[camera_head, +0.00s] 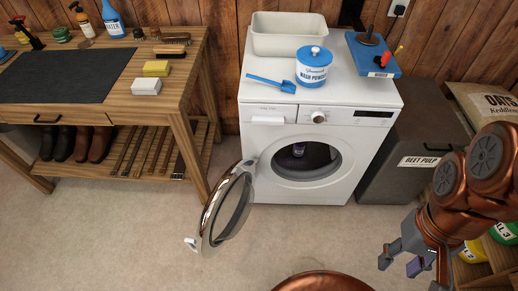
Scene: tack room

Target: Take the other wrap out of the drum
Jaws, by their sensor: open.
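The washing machine (268,140) stands against the back wall with its round door (228,208) swung wide open to the left. Inside the dark drum (318,160), a small purple wrap (298,150) shows near the upper left of the opening; its rest is hidden. My gripper (411,275) is open at the lower right, in front of and well apart from the machine, its fingers pointing down.
On the machine stand a cream tub (288,43), a wash powder tin (314,72), a blue scoop (272,84) and a blue board (373,58). A wooden bench (185,92) is left. A beet pulp bin (405,150) stands right. The floor before the drum is clear beside the door.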

